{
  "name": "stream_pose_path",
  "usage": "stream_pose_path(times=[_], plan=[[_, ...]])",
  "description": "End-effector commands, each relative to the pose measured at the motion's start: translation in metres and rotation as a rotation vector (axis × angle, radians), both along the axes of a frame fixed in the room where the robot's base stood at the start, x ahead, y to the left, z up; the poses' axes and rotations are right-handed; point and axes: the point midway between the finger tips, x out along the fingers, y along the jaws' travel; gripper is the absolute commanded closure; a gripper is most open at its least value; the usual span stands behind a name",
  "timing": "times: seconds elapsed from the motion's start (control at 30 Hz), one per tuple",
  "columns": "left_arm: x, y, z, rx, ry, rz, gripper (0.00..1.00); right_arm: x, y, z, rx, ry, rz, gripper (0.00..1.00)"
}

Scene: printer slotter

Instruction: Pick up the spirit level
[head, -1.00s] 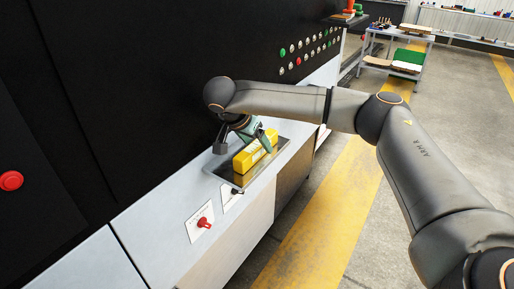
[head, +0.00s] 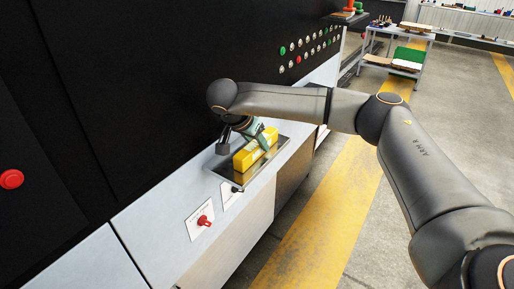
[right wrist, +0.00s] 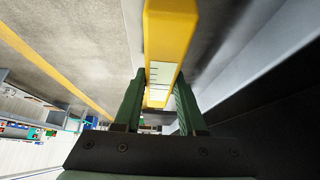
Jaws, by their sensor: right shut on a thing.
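The yellow spirit level (head: 255,151) lies over a dark metal plate on the machine's light ledge in the head view. My right gripper (head: 256,134) is at it from above, with its green fingers on the level. In the right wrist view the spirit level (right wrist: 170,40) runs between the two green fingers of my right gripper (right wrist: 158,102), with a pale marked strip on its face. The right gripper is shut on the level. Whether the level touches the plate is hard to tell. My left gripper is not in view.
The dark metal plate (head: 275,157) is set on the ledge. A red knob (head: 204,221) is on the front panel below. The black machine wall (head: 130,70) rises behind, with several buttons (head: 300,50). A shelf cart (head: 400,50) stands at the back right. Floor beside the ledge is clear.

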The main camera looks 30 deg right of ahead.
Motion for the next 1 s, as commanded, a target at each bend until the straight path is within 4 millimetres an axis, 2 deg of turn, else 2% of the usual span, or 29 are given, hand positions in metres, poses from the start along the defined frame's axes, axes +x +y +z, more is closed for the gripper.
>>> stream_pose_path(times=[0.67, 0.83, 0.93, 1.0], plan=[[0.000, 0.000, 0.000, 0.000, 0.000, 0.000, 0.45, 0.001, 0.000, 0.003, 0.000, -0.004, 0.000, 1.00], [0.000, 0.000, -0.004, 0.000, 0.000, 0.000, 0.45, 0.001, 0.000, 0.017, 0.001, -0.005, 0.000, 1.00], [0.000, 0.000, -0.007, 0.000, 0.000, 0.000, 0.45, 0.001, 0.000, 0.033, 0.001, -0.007, 0.000, 1.00], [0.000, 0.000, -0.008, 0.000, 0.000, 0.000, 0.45, -0.009, 0.005, 0.045, 0.002, -0.006, 0.003, 1.00]])
